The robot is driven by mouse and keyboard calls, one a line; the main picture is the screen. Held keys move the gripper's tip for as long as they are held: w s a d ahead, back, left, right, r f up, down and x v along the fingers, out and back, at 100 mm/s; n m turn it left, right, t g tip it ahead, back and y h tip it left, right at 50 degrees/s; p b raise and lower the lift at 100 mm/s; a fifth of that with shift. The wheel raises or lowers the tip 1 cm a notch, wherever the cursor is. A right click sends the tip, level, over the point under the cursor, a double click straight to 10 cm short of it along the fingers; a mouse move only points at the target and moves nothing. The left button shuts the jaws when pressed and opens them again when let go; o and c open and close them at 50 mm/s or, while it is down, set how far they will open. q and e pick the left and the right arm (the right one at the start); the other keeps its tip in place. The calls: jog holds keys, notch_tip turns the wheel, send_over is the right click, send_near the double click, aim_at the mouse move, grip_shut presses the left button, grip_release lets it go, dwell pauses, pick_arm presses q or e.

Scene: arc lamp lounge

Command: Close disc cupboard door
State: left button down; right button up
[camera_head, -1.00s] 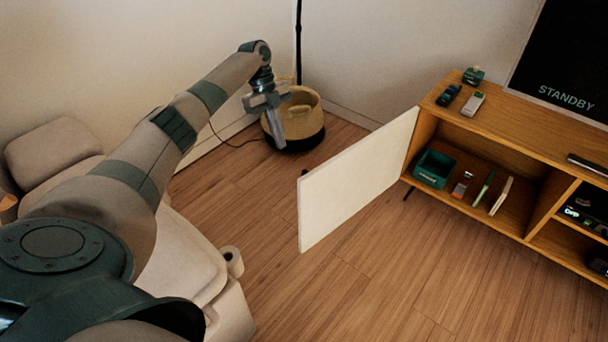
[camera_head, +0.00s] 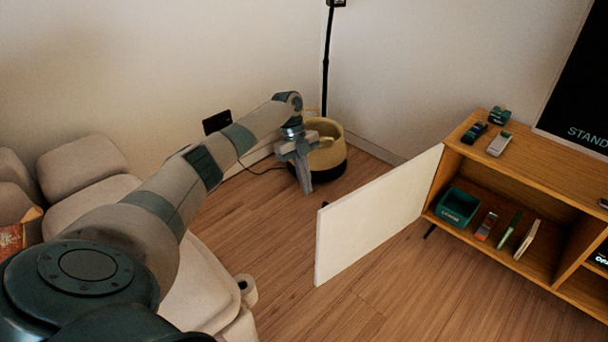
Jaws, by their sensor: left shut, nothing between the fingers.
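The white cupboard door (camera_head: 372,222) stands wide open, swung out from the left end of the wooden cupboard (camera_head: 540,177). Inside the open compartment are a green box (camera_head: 458,206) and several thin upright items. My left gripper (camera_head: 307,186) is shut and empty, pointing down to the left of the door's far side, in front of the basket. It appears apart from the door. A small dark handle shows at the door's top edge, mostly hidden behind it. My right gripper is not in view.
A two-tone basket (camera_head: 328,160) stands in the corner by a black lamp pole (camera_head: 327,62). A pale sofa (camera_head: 196,275) fills the lower left. Small devices (camera_head: 499,144) lie on the cupboard top, beside a screen (camera_head: 580,95). The wood floor before the door is clear.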

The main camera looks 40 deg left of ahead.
pick_arm(q)
jog(key=s+d+f, duration=0.1)
jog(key=d+f, duration=0.3)
jog(key=d, duration=0.1)
jog(key=shift+s+d+f, duration=0.25)
jog(key=shift+d, duration=0.1)
dwell(0.4)
